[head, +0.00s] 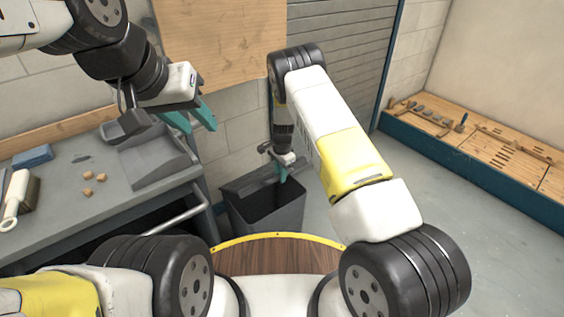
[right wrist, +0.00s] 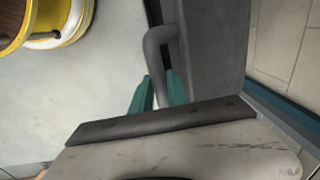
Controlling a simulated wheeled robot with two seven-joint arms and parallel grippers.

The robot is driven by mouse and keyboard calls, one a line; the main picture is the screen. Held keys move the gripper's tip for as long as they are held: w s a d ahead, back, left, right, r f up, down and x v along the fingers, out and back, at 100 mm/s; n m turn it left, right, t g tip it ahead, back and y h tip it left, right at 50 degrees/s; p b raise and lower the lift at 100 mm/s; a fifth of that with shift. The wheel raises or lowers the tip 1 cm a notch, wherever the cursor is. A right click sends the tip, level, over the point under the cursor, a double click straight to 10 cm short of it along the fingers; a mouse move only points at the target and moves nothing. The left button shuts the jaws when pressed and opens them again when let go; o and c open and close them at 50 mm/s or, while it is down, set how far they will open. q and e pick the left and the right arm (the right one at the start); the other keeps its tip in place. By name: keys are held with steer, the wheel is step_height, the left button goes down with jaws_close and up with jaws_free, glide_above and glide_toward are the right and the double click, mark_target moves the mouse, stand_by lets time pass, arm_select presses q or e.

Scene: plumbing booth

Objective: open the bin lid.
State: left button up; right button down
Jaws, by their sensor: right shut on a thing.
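The dark grey bin (head: 268,214) stands on the floor right of the workbench. Its dark inside shows from above, and the lid (head: 247,181) appears tilted up along the far side. My right gripper (head: 283,175) reaches down at the lid's raised edge. In the right wrist view, its teal fingers (right wrist: 158,92) are shut on the bent grey handle (right wrist: 160,42), which joins a grey panel that looks like the lid. My left gripper (head: 190,118) is empty above the workbench, its teal fingers apart.
A low wooden tool platform (head: 480,150) lies at the right. The floor between is clear.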

steer(key=shift+w+a, duration=0.25)
steer(key=shift+a, duration=0.3)
steer(key=c, duration=1.3)
jaws_free()
steer(key=shift+d, duration=0.3)
steer(key=shift+s+d+r, duration=0.1)
steer(key=shift+s+r, duration=0.05)
steer(key=shift+r, duration=1.75)
steer(key=shift+s+r, duration=0.1)
steer(key=shift+r, duration=1.8)
